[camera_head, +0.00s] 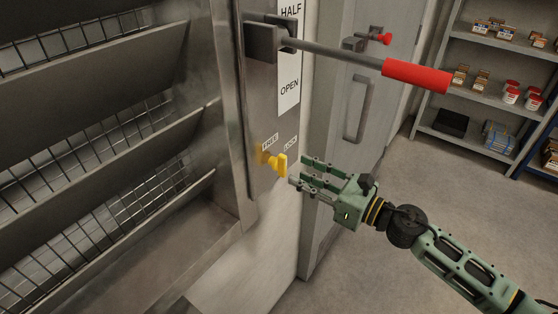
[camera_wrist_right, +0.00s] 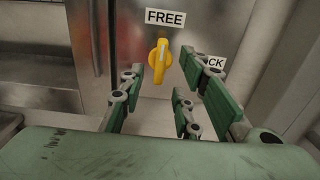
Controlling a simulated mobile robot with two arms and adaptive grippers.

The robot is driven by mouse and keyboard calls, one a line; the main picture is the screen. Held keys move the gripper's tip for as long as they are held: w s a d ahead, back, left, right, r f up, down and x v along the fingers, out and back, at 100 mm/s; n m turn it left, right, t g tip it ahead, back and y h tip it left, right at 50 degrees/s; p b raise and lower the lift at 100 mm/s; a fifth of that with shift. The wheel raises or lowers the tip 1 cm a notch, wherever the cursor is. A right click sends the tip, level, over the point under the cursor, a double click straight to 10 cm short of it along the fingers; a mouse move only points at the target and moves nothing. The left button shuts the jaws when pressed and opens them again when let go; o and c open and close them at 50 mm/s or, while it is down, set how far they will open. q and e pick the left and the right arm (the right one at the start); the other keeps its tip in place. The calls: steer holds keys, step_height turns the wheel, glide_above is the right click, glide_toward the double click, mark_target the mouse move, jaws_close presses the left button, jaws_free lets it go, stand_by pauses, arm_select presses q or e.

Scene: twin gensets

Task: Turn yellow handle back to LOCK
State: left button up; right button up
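The yellow handle (camera_head: 273,162) sits on the metal panel below the lever, with a FREE label (camera_head: 270,142) at its upper left and a LOCK label (camera_head: 291,143) at its upper right. In the right wrist view the yellow handle (camera_wrist_right: 160,62) stands roughly upright, its top just under the FREE label (camera_wrist_right: 165,17); the LOCK label (camera_wrist_right: 216,64) is partly hidden by a finger. My right gripper (camera_head: 302,173) is open, just right of the handle, fingers pointing at it. In the wrist view its fingers (camera_wrist_right: 160,95) are spread and empty, with a gap to the handle. My left gripper is not in view.
A lever with a red grip (camera_head: 415,75) sticks out to the right above my right gripper. A grey door (camera_head: 345,130) with a handle stands behind. Shelves (camera_head: 490,95) with boxes and jars are at the far right. Louvres (camera_head: 100,60) fill the left. Floor at right is clear.

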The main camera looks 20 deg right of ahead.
mark_target(286, 167)
steer(key=p+x, duration=0.2)
steer(key=x, duration=0.3)
steer(key=shift+w+r, duration=0.15)
steer(key=shift+w+a, duration=0.45)
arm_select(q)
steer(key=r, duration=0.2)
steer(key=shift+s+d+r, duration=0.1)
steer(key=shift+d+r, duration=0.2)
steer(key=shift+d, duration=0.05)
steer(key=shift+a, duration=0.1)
arm_select(e)
steer(key=shift+c, duration=0.3)
jaws_close()
